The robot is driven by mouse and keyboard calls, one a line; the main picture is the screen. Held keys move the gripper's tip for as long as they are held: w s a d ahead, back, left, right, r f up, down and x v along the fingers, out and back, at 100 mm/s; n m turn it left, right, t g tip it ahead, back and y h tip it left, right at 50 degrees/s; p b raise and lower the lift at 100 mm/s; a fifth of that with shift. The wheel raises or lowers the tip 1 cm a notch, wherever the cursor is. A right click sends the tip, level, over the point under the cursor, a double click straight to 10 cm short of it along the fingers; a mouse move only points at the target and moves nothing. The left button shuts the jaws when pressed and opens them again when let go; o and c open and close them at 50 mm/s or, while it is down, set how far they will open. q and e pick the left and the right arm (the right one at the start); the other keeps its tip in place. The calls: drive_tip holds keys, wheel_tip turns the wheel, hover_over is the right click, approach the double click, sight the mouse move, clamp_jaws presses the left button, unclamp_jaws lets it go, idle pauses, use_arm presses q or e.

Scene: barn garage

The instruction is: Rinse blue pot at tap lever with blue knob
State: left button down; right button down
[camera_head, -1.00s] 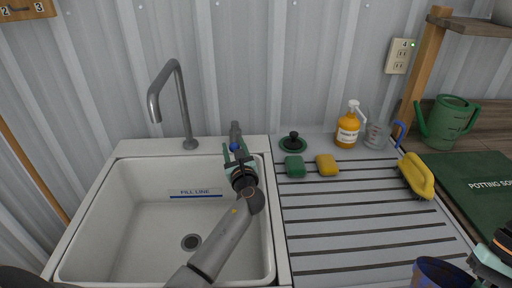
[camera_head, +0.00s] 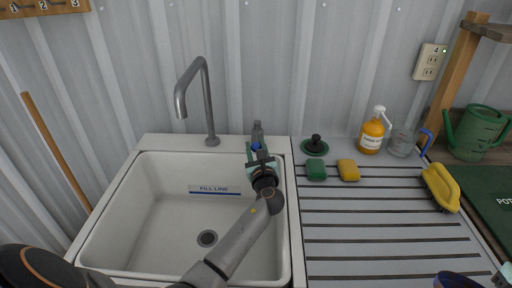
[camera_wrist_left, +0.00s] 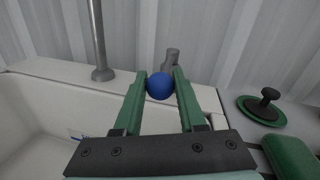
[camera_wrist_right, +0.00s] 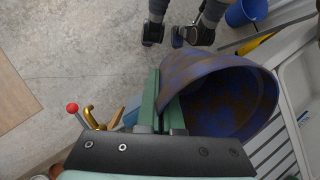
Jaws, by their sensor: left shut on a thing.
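The tap lever (camera_head: 257,130) stands on the sink's back rim, right of the grey spout (camera_head: 207,100). Its blue knob (camera_wrist_left: 159,86) sits between the green fingers of my left gripper (camera_wrist_left: 160,88), which is shut on it. The blue pot (camera_wrist_right: 225,95), streaked with brown dirt, is held by my right gripper (camera_wrist_right: 166,98), with its fingers on the pot wall. In the head view only the pot's rim (camera_head: 458,279) shows at the bottom right, over the drainboard side, away from the spout. No water shows at the spout.
The white sink basin (camera_head: 140,215) is empty, with a drain (camera_head: 207,238) and a fill line. The ribbed drainboard (camera_head: 370,235) holds a green sponge (camera_head: 316,170), yellow sponge (camera_head: 348,170), green plug (camera_head: 315,147), soap bottle (camera_head: 372,132), glass jar (camera_head: 401,143) and yellow brush (camera_head: 440,187).

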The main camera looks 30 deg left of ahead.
use_arm(q)
drive_tip(key=shift+f, duration=0.15)
use_arm(e)
drive_tip(key=shift+f, duration=0.1)
use_arm(q)
drive_tip(key=shift+w+d+f+n+g+y+b, duration=0.1)
drive_tip(key=shift+w+d+n+g+y+b, duration=0.35)
drive_tip(key=shift+b, duration=0.25)
use_arm(e)
drive_tip(key=shift+f, duration=0.6)
use_arm(q)
drive_tip(key=shift+w+d+n+g+y+b, duration=0.25)
drive_tip(key=shift+d+n+g+y+b, duration=0.3)
drive_tip(key=shift+g+y, duration=0.15)
use_arm(e)
drive_tip(key=shift+f, duration=0.55)
use_arm(q)
drive_tip(key=shift+c, duration=2.4)
unclamp_jaws()
drive_tip(key=shift+r, duration=0.2)
use_arm(e)
drive_tip(key=shift+d+r, duration=0.1)
drive_tip(key=shift+d, duration=0.05)
